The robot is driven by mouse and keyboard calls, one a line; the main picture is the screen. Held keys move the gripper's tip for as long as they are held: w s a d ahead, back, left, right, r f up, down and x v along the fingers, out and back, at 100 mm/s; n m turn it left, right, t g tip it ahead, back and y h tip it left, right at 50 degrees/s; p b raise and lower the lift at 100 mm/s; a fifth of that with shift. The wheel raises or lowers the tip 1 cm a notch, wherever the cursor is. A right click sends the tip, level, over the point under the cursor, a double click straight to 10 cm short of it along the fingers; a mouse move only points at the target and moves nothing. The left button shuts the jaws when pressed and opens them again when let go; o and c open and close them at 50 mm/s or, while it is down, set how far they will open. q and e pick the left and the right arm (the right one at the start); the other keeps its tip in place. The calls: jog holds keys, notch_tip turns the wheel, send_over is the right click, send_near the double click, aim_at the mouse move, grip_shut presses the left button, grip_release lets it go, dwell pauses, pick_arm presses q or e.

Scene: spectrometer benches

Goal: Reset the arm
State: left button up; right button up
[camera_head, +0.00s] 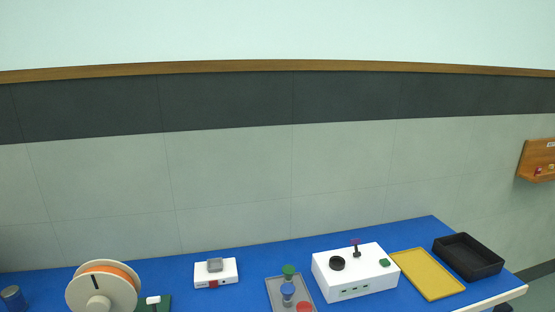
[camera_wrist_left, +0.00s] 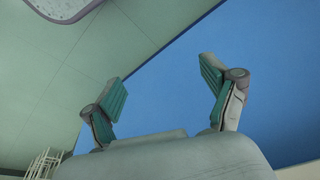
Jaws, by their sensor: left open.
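My left gripper (camera_wrist_left: 165,95) shows in the left wrist view with its two teal-padded fingers spread apart. It is open and nothing is between the fingers. A blue surface (camera_wrist_left: 275,70) and a pale green tiled area fill the background there. Neither of my arms shows in the head view. My right gripper is in no view.
The blue bench (camera_head: 220,255) carries a cream reel (camera_head: 88,292), a small white device (camera_head: 230,274), a grey tray (camera_head: 273,289) with coloured-top items, a white box (camera_head: 330,286), a yellow mat (camera_head: 428,274) and a black bin (camera_head: 487,272). A wooden wall shelf (camera_head: 535,158) hangs at right.

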pick_arm(q)
jog(key=s+f+g+b, duration=0.1)
jog(key=s+f, duration=0.2)
jog(key=f, duration=0.5)
jog(key=s+f, duration=0.3)
jog(key=f, duration=0.5)
jog(key=s+a+f+b, duration=0.1)
jog(key=s+a+f, duration=0.2)
jog(key=s+f, duration=0.7)
jog(key=s, duration=0.3)
jog(key=shift+a+f+g+b, duration=0.15)
jog(key=shift+f+g+b, duration=0.2)
jog(key=shift+g, duration=0.05)
